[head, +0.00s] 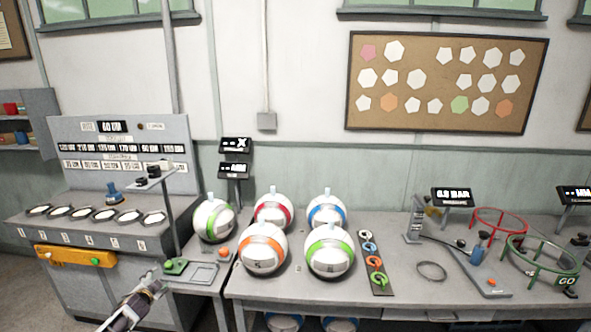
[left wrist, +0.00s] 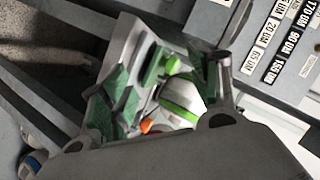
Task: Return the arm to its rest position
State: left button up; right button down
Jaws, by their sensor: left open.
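My left gripper (head: 154,284) is low at the left in the head view, in front of the small side table's front edge. Its jaws are open and nothing is between them; they also show in the left wrist view (left wrist: 160,95). A white ball with a green band (head: 213,221) sits on the side table beyond the gripper, apart from it. It shows past the fingers in the left wrist view (left wrist: 182,108). Balls with red (head: 273,205), blue (head: 327,211), orange (head: 262,248) and green (head: 330,250) bands sit on the main bench. My right gripper is out of view.
A grey console (head: 110,160) with several round dies stands at the left. At the right stand a pump (head: 477,255), a red ring stand (head: 498,222) and a green ring stand (head: 543,258).

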pick_arm(q)
jog(key=s+d+f+n+g+h+p, duration=0.1)
jog(key=s+d+f+n+g+p, duration=0.35)
jog(key=s+f, duration=1.05)
jog(key=s+d+f+g+h+p, duration=0.1)
jog(key=s+d+f+g, duration=0.1)
jog(key=s+d+f, duration=1)
jog(key=s+d+f+g+p, duration=0.1)
jog(key=s+d+f+p, duration=0.1)
jog(key=s, duration=1.2)
jog(key=s+d+f+n+g+h+p, duration=0.1)
jog(key=s+d, duration=0.4)
jog(key=s, duration=1)
jog(key=s+d+f+g+p, duration=0.3)
jog(key=s+d+f, duration=0.1)
jog(key=s, duration=1)
jog(key=shift+s+d+f+p, duration=0.3)
jog(key=shift+d+f, duration=0.05)
jog(key=shift+f, duration=0.45)
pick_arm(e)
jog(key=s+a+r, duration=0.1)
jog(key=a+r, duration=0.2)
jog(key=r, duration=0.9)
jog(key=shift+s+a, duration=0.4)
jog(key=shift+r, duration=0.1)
pick_arm(q)
jog(key=shift+w, duration=0.1)
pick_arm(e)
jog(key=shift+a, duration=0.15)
